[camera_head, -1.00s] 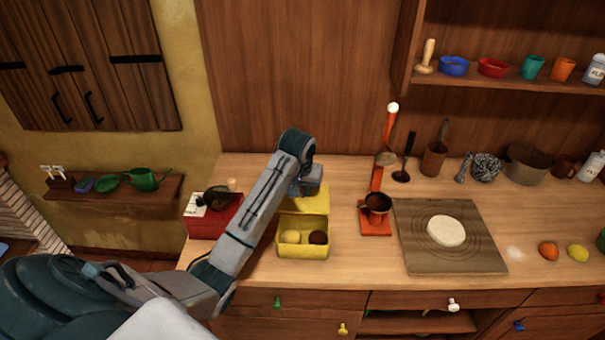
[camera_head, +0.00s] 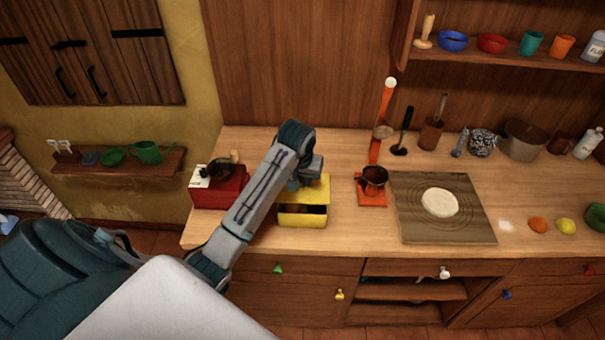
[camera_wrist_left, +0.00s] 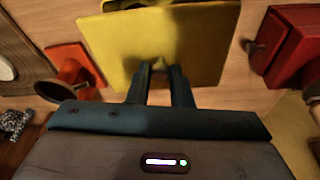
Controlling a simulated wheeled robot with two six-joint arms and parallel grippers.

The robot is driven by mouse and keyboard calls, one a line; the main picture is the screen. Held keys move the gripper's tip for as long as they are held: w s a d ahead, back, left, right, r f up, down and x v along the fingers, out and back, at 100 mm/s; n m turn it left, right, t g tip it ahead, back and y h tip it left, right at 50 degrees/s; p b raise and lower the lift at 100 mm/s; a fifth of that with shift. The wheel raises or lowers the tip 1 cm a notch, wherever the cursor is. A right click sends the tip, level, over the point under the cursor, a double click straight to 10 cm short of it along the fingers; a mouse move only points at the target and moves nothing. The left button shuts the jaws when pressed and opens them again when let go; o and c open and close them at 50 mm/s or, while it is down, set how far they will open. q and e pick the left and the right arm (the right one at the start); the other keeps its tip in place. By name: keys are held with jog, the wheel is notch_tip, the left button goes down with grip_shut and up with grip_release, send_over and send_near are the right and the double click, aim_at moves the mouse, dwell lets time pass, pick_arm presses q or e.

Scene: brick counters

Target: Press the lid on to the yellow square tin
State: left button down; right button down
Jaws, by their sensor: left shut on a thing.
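The yellow square tin (camera_head: 303,220) stands on the counter, left of the red scale-like stand. Its yellow lid (camera_head: 318,192) is over the back part of the tin, tilted, with a dark gap at the front through which a little of the contents shows. My left gripper (camera_wrist_left: 160,75) is shut on the lid, which fills the upper middle of the left wrist view (camera_wrist_left: 205,40). In the head view my wrist hides the grip and part of the lid. Whether the lid's back edge touches the tin is hidden. My right gripper is not in view.
A red box (camera_head: 221,190) with a dark item on top stands left of the tin, behind my arm. A red stand (camera_head: 372,192) with a dark cup is to the right. A board (camera_head: 410,222) with dough lies further right. Bare counter lies in front.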

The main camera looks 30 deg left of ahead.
aim_at(302, 188)
pick_arm(q)
jog(key=shift+f+b, duration=0.3)
jog(key=shift+f, duration=1.95)
jog(key=shift+r+p, duration=0.1)
jog(key=shift+p, duration=0.25)
jog(key=shift+f, duration=0.25)
jog(key=c, duration=0.7)
grip_release()
jog(key=shift+c, duration=0.2)
jog(key=shift+r, duration=3.55)
jog(key=shift+c, duration=0.3)
